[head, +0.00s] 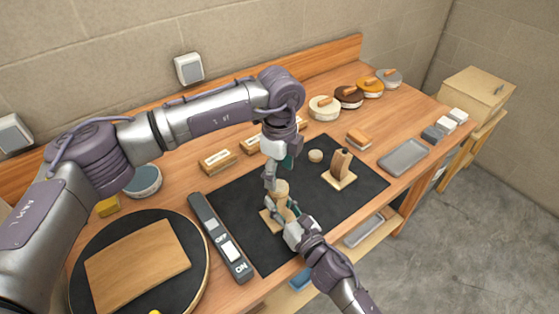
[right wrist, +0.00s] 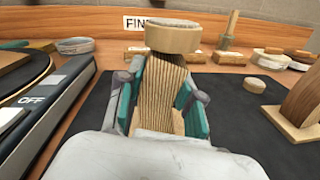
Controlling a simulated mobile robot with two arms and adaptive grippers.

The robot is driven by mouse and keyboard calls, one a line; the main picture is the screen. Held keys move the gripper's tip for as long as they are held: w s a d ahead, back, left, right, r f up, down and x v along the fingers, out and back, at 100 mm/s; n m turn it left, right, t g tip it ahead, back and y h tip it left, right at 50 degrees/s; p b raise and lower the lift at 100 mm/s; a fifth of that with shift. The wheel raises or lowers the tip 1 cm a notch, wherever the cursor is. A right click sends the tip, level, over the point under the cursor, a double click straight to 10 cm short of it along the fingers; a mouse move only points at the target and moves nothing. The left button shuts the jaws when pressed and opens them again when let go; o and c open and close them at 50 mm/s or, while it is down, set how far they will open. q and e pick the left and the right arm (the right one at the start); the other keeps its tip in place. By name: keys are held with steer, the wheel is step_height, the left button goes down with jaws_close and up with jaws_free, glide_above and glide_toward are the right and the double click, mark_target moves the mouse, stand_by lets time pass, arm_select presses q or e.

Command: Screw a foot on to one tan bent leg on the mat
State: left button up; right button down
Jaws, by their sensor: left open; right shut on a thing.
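A tan laminated bent leg (right wrist: 160,92) stands upright between the teal-padded fingers of my right gripper (right wrist: 158,105), which is shut on it. A round wooden foot (right wrist: 173,38) sits on top of this leg; how far it is screwed on cannot be told. In the head view this foot (head: 281,187) is just below my left gripper (head: 271,180), which is open and points down. My right gripper (head: 288,222) also shows there, low on the black mat (head: 238,205). A second bent leg (head: 342,163) stands on a wooden base farther right, with a loose round foot (head: 315,155) beside it.
A black-and-grey switch box (head: 220,238) lies along the mat's left edge. A round black turntable (head: 85,292) carries a wooden board (head: 137,262). A grey tray (head: 404,156) lies right of the mat. Several round lidded pots, one of them dark brown (head: 348,97), line the back.

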mark_target(279, 187)
arm_select(q)
steer(key=shift+f, duration=2.2)
arm_select(e)
steer(key=shift+f, duration=0.15)
